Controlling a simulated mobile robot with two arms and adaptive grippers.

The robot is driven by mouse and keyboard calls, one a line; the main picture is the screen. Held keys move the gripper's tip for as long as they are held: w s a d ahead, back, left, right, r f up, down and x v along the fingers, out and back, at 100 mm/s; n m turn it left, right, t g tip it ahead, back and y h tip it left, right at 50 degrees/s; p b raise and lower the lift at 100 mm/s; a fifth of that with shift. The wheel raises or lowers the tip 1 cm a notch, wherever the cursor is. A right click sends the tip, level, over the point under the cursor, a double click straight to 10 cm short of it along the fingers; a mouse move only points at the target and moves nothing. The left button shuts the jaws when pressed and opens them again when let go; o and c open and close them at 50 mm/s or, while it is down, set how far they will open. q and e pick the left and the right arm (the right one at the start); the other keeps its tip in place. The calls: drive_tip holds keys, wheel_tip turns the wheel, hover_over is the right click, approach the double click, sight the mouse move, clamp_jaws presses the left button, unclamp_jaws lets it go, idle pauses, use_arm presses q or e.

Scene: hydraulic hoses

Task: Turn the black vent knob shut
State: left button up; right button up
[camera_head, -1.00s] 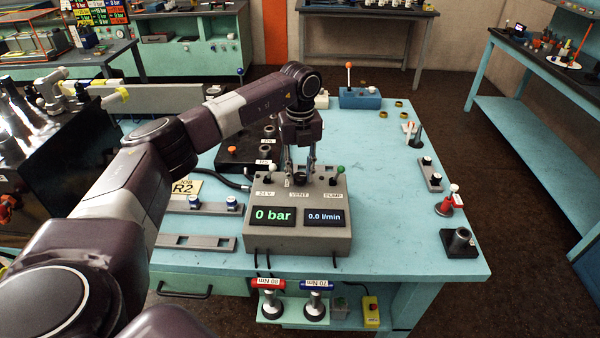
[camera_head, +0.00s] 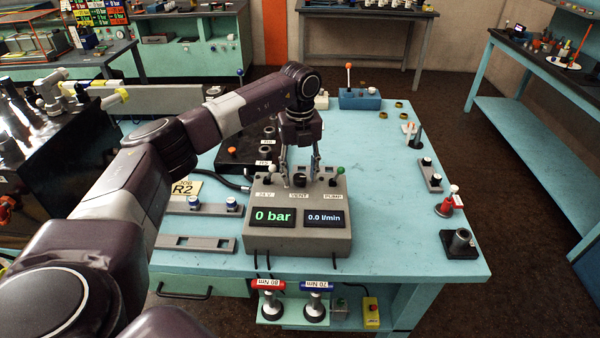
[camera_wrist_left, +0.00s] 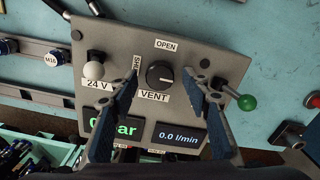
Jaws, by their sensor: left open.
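The black vent knob (camera_head: 300,180) sits on top of the grey control box (camera_head: 298,238), between the 24 V and PUMP levers. In the left wrist view the knob (camera_wrist_left: 159,74) has a pale pointer line and stands above the VENT label, with an OPEN label above it and a partly hidden SHUT label to its left. My left gripper (camera_head: 300,178) is open above the box, fingers spread on both sides of the knob. Its blue fingers also show in the left wrist view (camera_wrist_left: 160,92), apart from the knob. My right gripper is not in view.
The white-tipped 24 V lever (camera_wrist_left: 93,70) and the green-tipped PUMP lever (camera_wrist_left: 246,102) stand close outside my fingers. The box displays read 0 bar and 0.0 l/min. Grey rails (camera_head: 195,242) lie to the left.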

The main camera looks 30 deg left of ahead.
sight(300, 177)
use_arm(q)
wheel_tip(300, 177, up, 12)
idle(0.4)
idle(0.5)
